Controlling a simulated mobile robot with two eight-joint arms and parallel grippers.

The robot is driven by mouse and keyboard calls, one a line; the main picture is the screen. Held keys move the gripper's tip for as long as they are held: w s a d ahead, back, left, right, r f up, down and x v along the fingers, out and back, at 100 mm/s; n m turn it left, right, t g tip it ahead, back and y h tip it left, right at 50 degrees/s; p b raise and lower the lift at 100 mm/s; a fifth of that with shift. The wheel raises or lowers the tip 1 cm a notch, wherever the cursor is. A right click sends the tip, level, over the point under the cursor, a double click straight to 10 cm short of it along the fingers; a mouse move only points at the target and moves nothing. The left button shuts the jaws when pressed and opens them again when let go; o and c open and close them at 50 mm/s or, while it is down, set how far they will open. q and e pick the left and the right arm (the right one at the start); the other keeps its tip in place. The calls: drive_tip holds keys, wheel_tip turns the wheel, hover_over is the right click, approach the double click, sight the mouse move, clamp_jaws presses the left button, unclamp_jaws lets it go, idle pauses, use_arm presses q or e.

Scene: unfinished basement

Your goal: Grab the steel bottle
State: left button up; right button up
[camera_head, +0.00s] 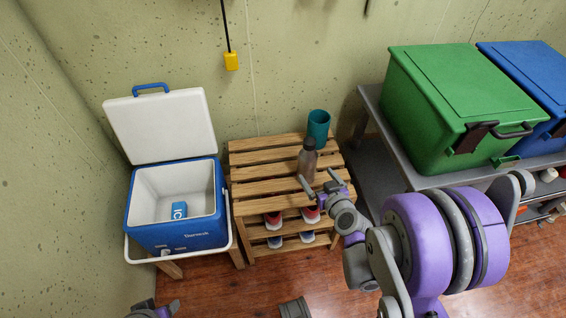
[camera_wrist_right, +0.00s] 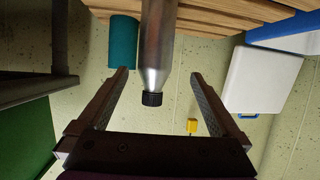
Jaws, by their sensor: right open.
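The steel bottle (camera_head: 307,160), grey with a dark cap, stands upright on the wooden slatted rack (camera_head: 265,172). My right gripper (camera_head: 320,182) is open and empty at the near side of the bottle. In the right wrist view, which is upside down, the bottle (camera_wrist_right: 157,50) shows in the gap between the open fingers (camera_wrist_right: 160,76), with its black cap toward the palm. I cannot tell whether a finger touches it. My left gripper (camera_head: 158,308) only just shows at the bottom left edge, and its jaw opening is unclear.
A teal cup (camera_head: 319,125) stands close behind the bottle. An open blue cooler (camera_head: 178,238) with a white lid is left of the rack. A green bin (camera_head: 455,105) and a blue bin (camera_head: 535,75) stand on a grey shelf at right. Shoes sit on the rack's lower shelves.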

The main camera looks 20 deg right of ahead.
sight(310, 166)
drive_tip(key=b+x, duration=0.1)
drive_tip(key=x, duration=0.4)
drive_tip(key=shift+d+f, duration=0.15)
drive_tip(key=shift+d, duration=0.1)
drive_tip(key=x, duration=0.2)
drive_tip(key=b+x, duration=0.1)
drive_tip(key=x, duration=0.2)
drive_tip(key=shift+w+d, duration=0.2)
drive_tip(key=shift+w, duration=0.25)
drive_tip(key=shift+c, duration=0.3)
clamp_jaws()
